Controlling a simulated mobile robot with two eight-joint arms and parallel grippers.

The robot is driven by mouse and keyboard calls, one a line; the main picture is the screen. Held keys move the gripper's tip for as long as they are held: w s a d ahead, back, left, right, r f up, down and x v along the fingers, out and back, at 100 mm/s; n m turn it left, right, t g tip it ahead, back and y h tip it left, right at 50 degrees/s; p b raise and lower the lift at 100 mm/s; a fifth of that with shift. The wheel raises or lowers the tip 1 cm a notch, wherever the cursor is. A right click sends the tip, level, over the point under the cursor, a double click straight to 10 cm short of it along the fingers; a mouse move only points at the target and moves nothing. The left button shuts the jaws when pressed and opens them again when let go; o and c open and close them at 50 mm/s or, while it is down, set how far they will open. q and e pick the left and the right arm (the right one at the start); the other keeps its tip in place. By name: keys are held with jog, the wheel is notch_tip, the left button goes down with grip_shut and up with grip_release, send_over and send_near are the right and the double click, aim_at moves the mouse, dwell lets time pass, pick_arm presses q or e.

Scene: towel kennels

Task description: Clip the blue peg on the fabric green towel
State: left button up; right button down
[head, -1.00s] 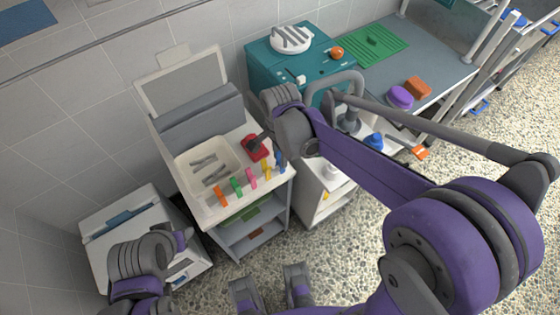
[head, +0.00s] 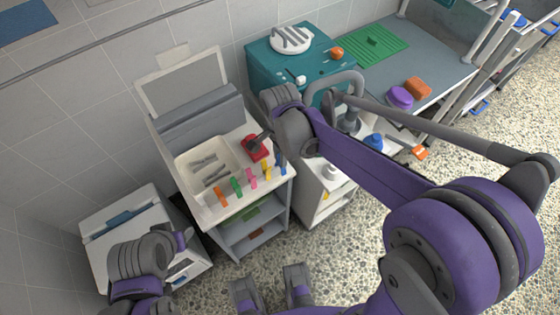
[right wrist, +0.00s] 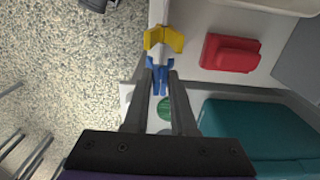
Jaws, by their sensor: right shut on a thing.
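The blue peg (right wrist: 160,80) is between the fingertips of my right gripper (right wrist: 161,88), which is shut on it beside the yellow peg (right wrist: 164,42). In the head view the blue peg (head: 282,163) is at the right end of the row along the cart's front edge. A flat green cloth-like piece (head: 372,43) lies on the far grey table, with a small green item on it; I cannot tell for sure that it is the towel. My left arm is at the lower left, and its fingers cannot be made out.
Orange (head: 220,196), green (head: 236,187) and pink (head: 252,178) pegs stand along the cart edge by a white tray (head: 180,167). A red object (head: 256,149) is behind them. A teal cabinet (head: 262,75) stands behind my right arm. Speckled floor is open in front.

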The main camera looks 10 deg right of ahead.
jog(key=shift+r+p, duration=2.55)
jog(key=shift+r, duration=1.15)
